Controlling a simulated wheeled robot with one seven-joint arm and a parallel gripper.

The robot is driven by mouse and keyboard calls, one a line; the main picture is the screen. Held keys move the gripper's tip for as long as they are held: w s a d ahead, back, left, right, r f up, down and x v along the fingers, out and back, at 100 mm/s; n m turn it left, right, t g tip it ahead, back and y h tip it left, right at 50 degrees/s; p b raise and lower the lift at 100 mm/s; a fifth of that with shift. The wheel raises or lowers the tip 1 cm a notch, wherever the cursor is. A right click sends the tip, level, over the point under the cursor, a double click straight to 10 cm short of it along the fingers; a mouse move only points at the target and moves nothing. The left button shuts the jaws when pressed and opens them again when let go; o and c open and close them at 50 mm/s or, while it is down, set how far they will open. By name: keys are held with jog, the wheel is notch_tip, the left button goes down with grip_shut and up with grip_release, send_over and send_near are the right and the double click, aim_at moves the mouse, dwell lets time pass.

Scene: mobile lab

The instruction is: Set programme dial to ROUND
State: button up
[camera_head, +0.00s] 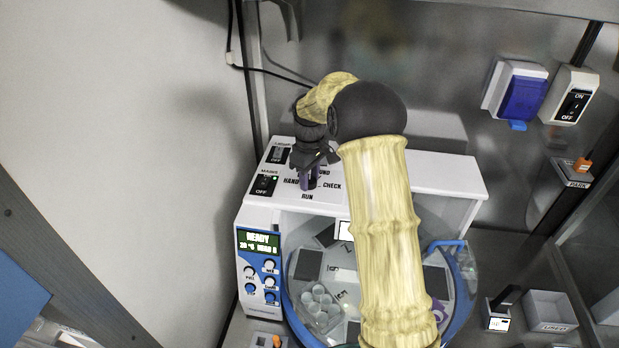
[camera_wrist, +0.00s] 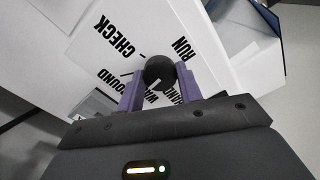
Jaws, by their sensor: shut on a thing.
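The programme dial is a dark round knob (camera_wrist: 159,71) on the white top of the machine (camera_head: 430,178). My gripper (camera_head: 309,182) reaches down onto it from above. In the wrist view its two purple fingers (camera_wrist: 159,76) are closed on opposite sides of the knob. The printed labels CHECK (camera_wrist: 113,38), RUN (camera_wrist: 180,48) and ROUND (camera_wrist: 117,79) stand around the dial, with HAND and another label partly covered by the fingers. In the head view the gripper hides most of the knob. I cannot tell which label its pointer faces.
The display (camera_head: 259,242) reads READY. A clear-lidded round chamber (camera_head: 287,290) is below my arm. A blue-covered socket (camera_head: 523,98) and an ON/OFF switch (camera_head: 574,103) are on the back wall.

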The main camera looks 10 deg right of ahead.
aim_at(310, 179)
jog(key=m, duration=0.6)
jog(key=shift+w+r, duration=0.1)
jog(key=shift+m, duration=0.3)
jog(key=o, duration=1)
notch_tip(310, 179, up, 17)
jog(key=b, duration=0.3)
jog(key=shift+r, duration=0.15)
jog(key=s+f+t+b, duration=0.1)
jog(key=s+f, duration=0.6)
jog(key=s, duration=0.2)
jog(key=s+f+m+b, duration=0.1)
jog(key=s+f, duration=0.6)
jog(key=s, duration=0.2)
jog(key=s+f+t+b, duration=0.1)
jog(key=s+f, duration=0.6)
jog(key=s, duration=0.2)
jog(key=shift+s+f+m+t, duration=0.25)
jog(key=shift+f+m+t, duration=0.05)
jog(key=shift+f+m, duration=0.1)
